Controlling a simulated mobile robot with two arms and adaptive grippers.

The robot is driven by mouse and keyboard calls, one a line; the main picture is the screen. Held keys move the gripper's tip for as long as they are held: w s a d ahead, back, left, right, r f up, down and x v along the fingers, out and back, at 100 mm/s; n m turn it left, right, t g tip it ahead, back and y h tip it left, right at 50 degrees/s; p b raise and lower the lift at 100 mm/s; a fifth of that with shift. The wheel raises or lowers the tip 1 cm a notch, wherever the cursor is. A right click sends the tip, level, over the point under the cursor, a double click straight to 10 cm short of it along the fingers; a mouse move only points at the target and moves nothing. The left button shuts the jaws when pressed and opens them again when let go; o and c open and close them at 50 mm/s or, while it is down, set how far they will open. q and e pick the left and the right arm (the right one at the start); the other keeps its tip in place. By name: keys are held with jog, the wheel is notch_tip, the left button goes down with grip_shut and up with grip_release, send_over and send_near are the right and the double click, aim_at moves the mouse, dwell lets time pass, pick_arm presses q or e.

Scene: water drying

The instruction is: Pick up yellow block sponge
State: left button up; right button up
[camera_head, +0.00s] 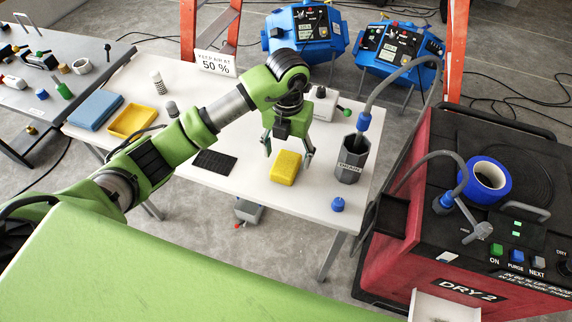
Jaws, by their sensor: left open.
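The yellow block sponge (286,167) lies flat on the white table (240,186), toward its right half. My left gripper (287,154) points down over the table just behind and above the sponge. Its two fingers are spread apart, one to the left of the sponge and one to the right. My right gripper is not in view.
A dark grey hexagonal holder (351,162) with a hose stands right of the sponge. A blue cap (338,204) sits near the front right edge. A black mat (214,162) lies left. A yellow tray (131,121) and a red dryer (470,245) flank the area.

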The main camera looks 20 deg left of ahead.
aim_at(286, 163)
pick_arm(q)
jog(key=f, duration=0.2)
jog(key=f+p, duration=0.1)
jog(key=shift+s+a+f, duration=0.1)
jog(key=shift+a+f, duration=0.1)
jog(key=shift+f, duration=0.65)
jog(key=c, duration=1)
